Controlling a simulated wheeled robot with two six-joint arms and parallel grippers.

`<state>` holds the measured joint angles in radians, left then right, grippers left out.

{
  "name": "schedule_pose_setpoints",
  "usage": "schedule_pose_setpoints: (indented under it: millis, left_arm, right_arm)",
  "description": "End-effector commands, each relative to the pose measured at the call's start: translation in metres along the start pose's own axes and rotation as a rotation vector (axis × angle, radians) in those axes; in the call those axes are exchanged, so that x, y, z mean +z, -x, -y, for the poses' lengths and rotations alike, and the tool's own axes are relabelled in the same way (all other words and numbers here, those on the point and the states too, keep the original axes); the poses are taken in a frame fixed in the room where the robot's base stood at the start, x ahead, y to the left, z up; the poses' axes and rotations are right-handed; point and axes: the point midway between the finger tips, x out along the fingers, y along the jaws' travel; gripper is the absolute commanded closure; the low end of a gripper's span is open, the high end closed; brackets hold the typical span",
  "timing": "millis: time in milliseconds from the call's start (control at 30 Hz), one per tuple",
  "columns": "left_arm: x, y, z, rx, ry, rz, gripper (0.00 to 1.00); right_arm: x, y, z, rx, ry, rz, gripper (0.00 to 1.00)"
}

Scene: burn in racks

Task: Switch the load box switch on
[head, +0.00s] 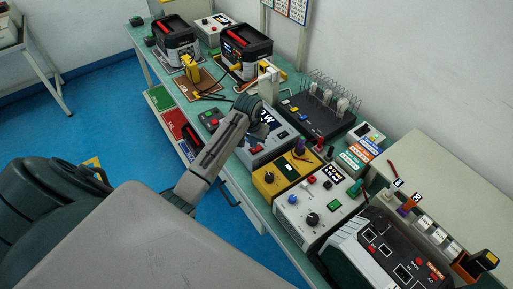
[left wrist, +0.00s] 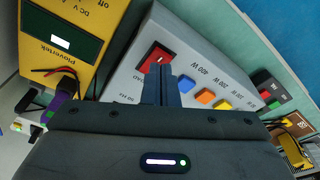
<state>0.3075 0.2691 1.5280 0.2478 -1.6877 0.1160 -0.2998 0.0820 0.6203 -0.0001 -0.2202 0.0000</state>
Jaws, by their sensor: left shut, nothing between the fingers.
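The load box (left wrist: 135,75) is a light grey box with a wattage label, a red rocker switch (left wrist: 153,56) and a row of blue, orange and yellow buttons. In the head view the load box (head: 283,146) stands on the bench, partly behind my left arm. My left gripper (left wrist: 161,70) is shut and empty. Its fingertips overlap the lower edge of the red switch in the left wrist view; I cannot tell whether they touch it. In the head view the left gripper (head: 259,128) is over the load box. My right gripper is not in view.
A yellow meter box (head: 268,190) stands close beside the load box, with a grey supply box (head: 290,218) nearer me. A black rack with bulbs (head: 318,122) stands behind. Battery-like units (head: 246,50) and cables are at the far end of the bench.

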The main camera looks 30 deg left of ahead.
Motion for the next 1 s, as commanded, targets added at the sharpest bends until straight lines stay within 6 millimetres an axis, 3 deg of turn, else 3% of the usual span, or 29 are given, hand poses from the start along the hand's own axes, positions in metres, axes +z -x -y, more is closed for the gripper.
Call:
schedule_pose_setpoints:
  millis: [1000]
  left_arm:
    - [0.003, -0.016, 0.000, 0.000, 0.000, 0.001, 1.00]
  right_arm:
    - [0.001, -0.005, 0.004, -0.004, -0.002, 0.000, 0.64]
